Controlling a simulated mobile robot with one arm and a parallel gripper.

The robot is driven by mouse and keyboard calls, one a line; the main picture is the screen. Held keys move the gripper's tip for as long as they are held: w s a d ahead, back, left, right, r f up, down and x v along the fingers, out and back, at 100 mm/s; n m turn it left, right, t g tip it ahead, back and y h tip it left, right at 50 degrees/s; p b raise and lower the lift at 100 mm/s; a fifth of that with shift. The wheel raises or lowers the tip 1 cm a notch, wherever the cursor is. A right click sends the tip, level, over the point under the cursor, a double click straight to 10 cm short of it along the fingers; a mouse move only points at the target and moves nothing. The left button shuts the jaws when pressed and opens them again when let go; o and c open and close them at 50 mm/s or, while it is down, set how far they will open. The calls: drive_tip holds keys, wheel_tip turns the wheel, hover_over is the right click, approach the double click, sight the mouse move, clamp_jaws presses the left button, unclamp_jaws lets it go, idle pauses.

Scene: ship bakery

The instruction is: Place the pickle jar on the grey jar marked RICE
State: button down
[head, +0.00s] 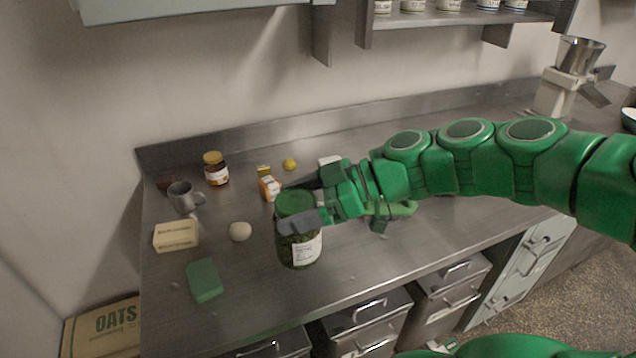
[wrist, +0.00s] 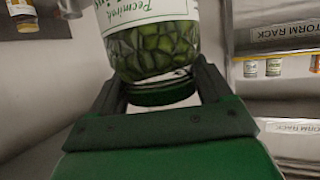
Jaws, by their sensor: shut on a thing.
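The pickle jar (head: 299,250) has a green lid, dark green contents and a white label. It is upright over the front of the steel counter in the head view; I cannot tell whether its base touches. My gripper (head: 300,204) is shut on it near the lid. The jar (wrist: 152,45) fills the upper middle of the wrist view, between the fingers (wrist: 165,95). Several small jars stand on the wall shelf (head: 545,17) in the head view, their labels too small to read. I cannot pick out the grey jar marked RICE.
Left of my gripper on the counter are a brown jar (head: 216,170), a grey mug (head: 184,197), a butter block (head: 176,236), an egg-like ball (head: 240,231), a green sponge (head: 204,280) and a small carton (head: 269,188). A grinder (head: 566,85) stands far right. The wrist view shows a storm rack (wrist: 285,37).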

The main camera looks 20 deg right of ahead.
drive_tip(key=w+d+r+m+t+h, duration=0.5)
drive_tip(key=w+d+r+m+t, duration=0.15)
drive_tip(key=w+d+r, duration=0.5)
drive_tip(key=w+d+f, duration=0.3)
drive_tip(key=w+f, duration=0.9)
drive_tip(key=f, duration=0.1)
drive_tip(key=shift+d+f, duration=0.25)
drive_tip(key=shift+d, duration=0.15)
drive_tip(key=shift+f, duration=0.1)
unclamp_jaws()
